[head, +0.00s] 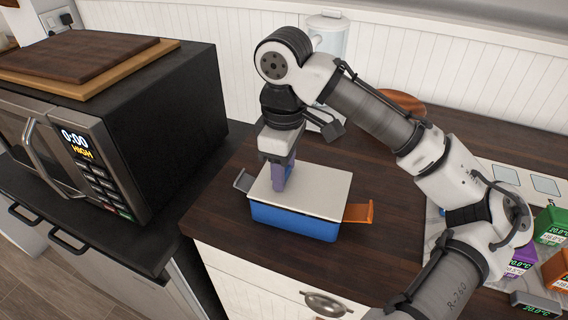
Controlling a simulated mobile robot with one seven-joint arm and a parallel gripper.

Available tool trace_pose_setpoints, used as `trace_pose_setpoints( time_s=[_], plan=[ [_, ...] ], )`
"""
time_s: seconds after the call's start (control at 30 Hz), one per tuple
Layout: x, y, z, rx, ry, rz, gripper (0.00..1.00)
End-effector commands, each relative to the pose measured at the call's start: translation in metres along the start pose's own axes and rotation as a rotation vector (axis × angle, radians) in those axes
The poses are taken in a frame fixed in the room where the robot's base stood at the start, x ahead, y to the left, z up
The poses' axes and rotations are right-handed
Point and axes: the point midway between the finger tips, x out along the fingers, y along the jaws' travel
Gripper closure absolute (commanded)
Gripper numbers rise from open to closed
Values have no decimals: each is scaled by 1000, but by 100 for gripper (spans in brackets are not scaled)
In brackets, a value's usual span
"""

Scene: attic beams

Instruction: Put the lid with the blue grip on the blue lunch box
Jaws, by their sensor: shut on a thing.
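The blue lunch box (290,221) stands on the dark wooden counter, with a grey flap (243,181) at its left end and an orange flap (360,213) at its right. A cream lid (316,190) lies level over the box top and lines up with its rim. I cannot tell whether a thin gap is left between them. My gripper (279,184) points down at the left-middle part of the lid and is shut on its grip. The grip is mostly hidden by the fingers; a bluish-purple part shows there.
A black microwave (165,120) with wooden boards on top stands on the left. Several small coloured boxes with number displays (522,260) sit at the right on a light surface. A clear container (328,35) and a round wooden item (402,101) are behind my arm. The counter's front edge is close to the box.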

Motion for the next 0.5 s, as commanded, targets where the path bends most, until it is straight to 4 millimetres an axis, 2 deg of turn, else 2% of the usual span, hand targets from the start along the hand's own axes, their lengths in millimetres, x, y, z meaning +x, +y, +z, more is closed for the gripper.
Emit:
trace_pose_setpoints(
  time_s=[0.5],
  plan=[
    [4,0,0,0,0,0,78]
  ],
)
